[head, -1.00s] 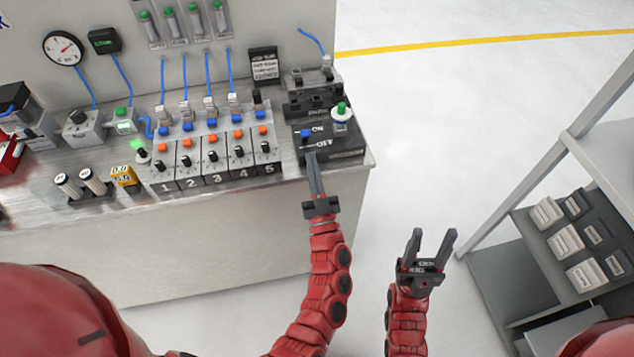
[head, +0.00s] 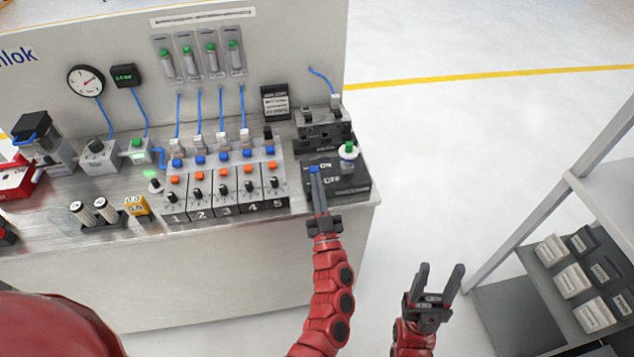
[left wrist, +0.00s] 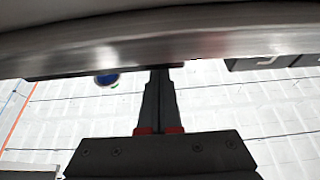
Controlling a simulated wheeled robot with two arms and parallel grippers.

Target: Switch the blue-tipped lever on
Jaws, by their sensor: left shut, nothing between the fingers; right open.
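The blue-tipped lever (head: 314,169) is at the left side of a black switch box (head: 352,185) on the bench's right end. Its blue tip is beside the ON label, above the OFF label in the picture. My left gripper (head: 317,176) is shut and empty, its fingertips at the blue tip; I cannot tell whether they touch. The fingers hide the lever's lower part. In the left wrist view the shut fingers (left wrist: 161,85) point to a grey metallic band; a blue round thing is left of them, unclear which. My right gripper (head: 441,268) is open and empty, off the bench.
A green-topped white knob (head: 348,152) stands on the switch box, right of the lever. A row of numbered switch modules (head: 225,188) is to the left. A black valve block (head: 325,130) is behind. A shelf rack (head: 580,215) stands at the right, with bare floor between.

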